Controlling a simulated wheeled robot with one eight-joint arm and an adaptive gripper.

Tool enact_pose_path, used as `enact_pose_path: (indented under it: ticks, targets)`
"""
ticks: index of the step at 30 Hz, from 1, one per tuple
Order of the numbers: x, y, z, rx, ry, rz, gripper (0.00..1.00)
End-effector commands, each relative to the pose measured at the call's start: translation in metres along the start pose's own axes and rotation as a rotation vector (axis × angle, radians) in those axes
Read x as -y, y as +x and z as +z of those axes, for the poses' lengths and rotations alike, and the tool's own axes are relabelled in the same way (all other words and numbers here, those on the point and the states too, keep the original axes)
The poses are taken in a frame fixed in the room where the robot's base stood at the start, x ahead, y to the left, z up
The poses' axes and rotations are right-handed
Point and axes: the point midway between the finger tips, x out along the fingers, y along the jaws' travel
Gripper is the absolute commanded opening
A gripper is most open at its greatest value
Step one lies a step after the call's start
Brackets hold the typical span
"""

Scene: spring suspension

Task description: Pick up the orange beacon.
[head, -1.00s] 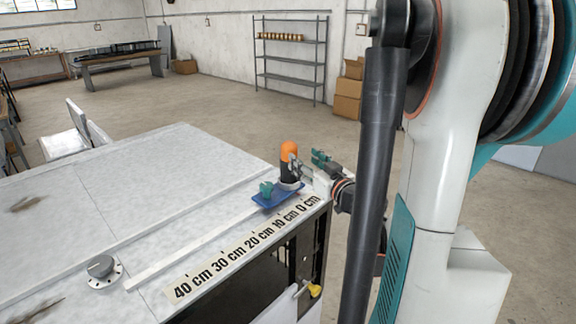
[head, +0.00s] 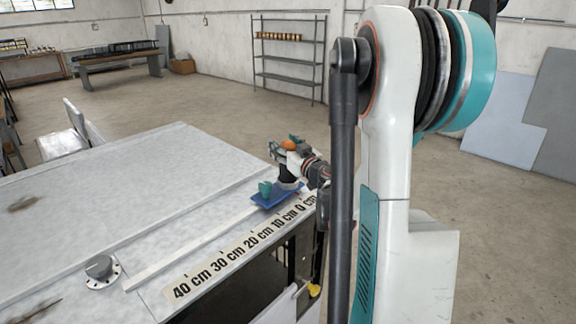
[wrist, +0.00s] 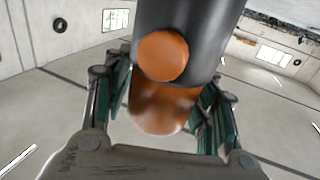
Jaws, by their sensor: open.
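The orange beacon (head: 289,145) has a rounded orange top on a dark cylindrical body. It stands at the blue tray near the scale's 0 cm end, partly hidden by my gripper. My gripper (head: 283,148) is open at the height of the orange top, reaching in from the right. In the wrist view, the beacon's orange part (wrist: 158,105) lies between the two teal-padded fingers of my gripper (wrist: 162,108). Its dark body (wrist: 185,30) extends beyond them at the top. Whether either finger touches the beacon cannot be told.
The blue tray (head: 268,203) also carries a small teal piece (head: 265,188) left of the beacon. A raised rail (head: 190,250) and a centimetre scale (head: 245,246) run along the table's front. The table top (head: 150,180) behind is mostly clear.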

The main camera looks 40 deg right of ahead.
Motion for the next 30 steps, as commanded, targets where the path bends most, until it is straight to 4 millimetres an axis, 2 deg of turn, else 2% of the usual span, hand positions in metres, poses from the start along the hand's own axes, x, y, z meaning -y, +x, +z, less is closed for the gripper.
enact_pose_path:
  ticks: [3,10,15,17,30]
  targets:
    - [0.0003,0.0125,-0.0001,0.0,0.0,-0.001,0.52]
    - [0.0001,0.0136,-0.0002,0.0,0.0,0.0,0.5]
    - [0.0,0.0135,-0.0002,0.0,0.0,0.0,0.11]
    - [0.0,0.0134,-0.0002,0.0,0.0,0.0,0.0]
    - [0.0,0.013,0.0,0.0,0.0,0.0,0.0]
